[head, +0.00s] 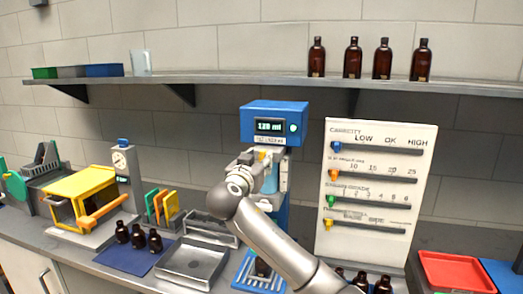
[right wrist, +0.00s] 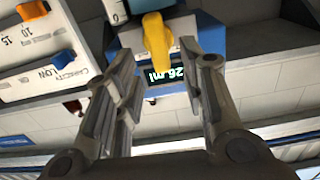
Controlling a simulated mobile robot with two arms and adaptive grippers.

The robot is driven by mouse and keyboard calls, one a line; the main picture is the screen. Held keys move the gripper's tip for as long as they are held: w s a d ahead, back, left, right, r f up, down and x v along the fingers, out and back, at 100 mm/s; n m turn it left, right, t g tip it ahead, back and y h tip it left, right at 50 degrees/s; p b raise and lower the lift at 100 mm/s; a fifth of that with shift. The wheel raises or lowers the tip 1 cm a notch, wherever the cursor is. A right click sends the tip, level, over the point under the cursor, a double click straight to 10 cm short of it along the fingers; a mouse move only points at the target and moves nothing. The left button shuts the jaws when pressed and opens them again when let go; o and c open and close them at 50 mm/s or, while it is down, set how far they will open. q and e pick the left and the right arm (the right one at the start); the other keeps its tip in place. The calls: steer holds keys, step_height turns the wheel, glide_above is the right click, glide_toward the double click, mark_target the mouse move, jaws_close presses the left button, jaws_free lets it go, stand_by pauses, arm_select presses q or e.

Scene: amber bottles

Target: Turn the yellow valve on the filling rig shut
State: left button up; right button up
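The filling rig (head: 273,122) stands at the middle of the counter, a blue head with a lit readout in ml. Its yellow valve (right wrist: 157,42) shows in the right wrist view as a handle extending from the rig, in front of the readout (right wrist: 165,75). My right gripper (right wrist: 158,62) is open, with one finger on each side of the valve handle. A gap shows between the handle and both fingers. In the head view my right gripper (head: 250,160) is at the rig, below the readout, and hides the valve there. My left gripper is not in view.
A white slider panel (head: 375,245) stands close right of the rig. An amber bottle (head: 262,268) stands on the rig's blue grate (head: 247,280). A metal tray (head: 190,265) lies to the left. More amber bottles (head: 383,284) stand below the panel, partly behind my arm.

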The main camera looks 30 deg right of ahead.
mark_target(262, 156)
steer(key=shift+p+x, duration=0.45)
steer(key=shift+x, duration=1.1)
steer(key=shift+a, duration=0.1)
jaws_close()
